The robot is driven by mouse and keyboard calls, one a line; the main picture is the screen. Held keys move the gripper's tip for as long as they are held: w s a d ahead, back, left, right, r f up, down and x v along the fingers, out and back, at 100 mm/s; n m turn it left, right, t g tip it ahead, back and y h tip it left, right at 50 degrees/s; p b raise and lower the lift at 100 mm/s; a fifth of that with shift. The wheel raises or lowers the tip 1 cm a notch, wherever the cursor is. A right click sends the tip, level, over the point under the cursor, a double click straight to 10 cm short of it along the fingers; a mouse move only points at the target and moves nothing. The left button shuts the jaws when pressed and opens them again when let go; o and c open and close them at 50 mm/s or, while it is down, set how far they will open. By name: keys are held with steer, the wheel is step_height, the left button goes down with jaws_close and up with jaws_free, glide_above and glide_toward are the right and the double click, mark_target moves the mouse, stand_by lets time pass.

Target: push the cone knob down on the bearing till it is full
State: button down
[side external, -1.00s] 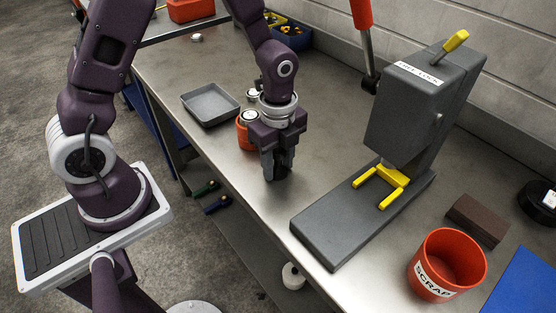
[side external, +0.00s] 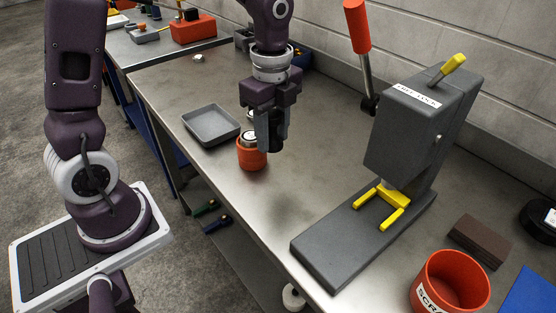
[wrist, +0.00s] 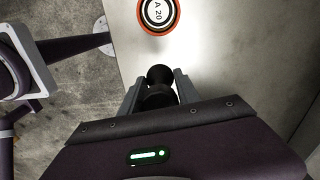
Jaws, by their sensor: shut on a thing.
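My gripper (side external: 270,146) is shut on a black knob-like piece (wrist: 160,76) with a rounded end, held between the fingers in the wrist view. In the side view the piece is mostly hidden by the fingers, which hang above the bench. I cannot tell whether the piece is the cone knob. No bearing can be clearly made out.
A grey tray (side external: 211,126) lies left of the cup. A grey press-like stand (side external: 415,130) with a yellow fork (side external: 381,201) stands right, near a red-gripped lever (side external: 357,27). An orange scrap bin (side external: 450,285) and brown block (side external: 478,240) are front right. The bench between gripper and stand is clear.

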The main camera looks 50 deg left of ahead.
mark_target(250, 135)
steer(key=a+r+n, duration=0.4)
steer(key=a+r, duration=0.1)
steer(key=a, duration=0.4)
steer(key=shift+n, duration=0.3)
steer(key=shift+w+a+f, duration=0.1)
steer(key=shift+w+f, duration=0.05)
steer(key=shift+f, duration=1.8)
steer(key=shift+w+a+f, duration=0.1)
steer(key=shift+w+f, duration=0.05)
steer(key=shift+f, duration=1.8)
steer(key=shift+f, duration=0.8)
step_height(250, 135, up, 9)
steer(key=shift+r, duration=0.1)
steer(key=shift+f, duration=3.8)
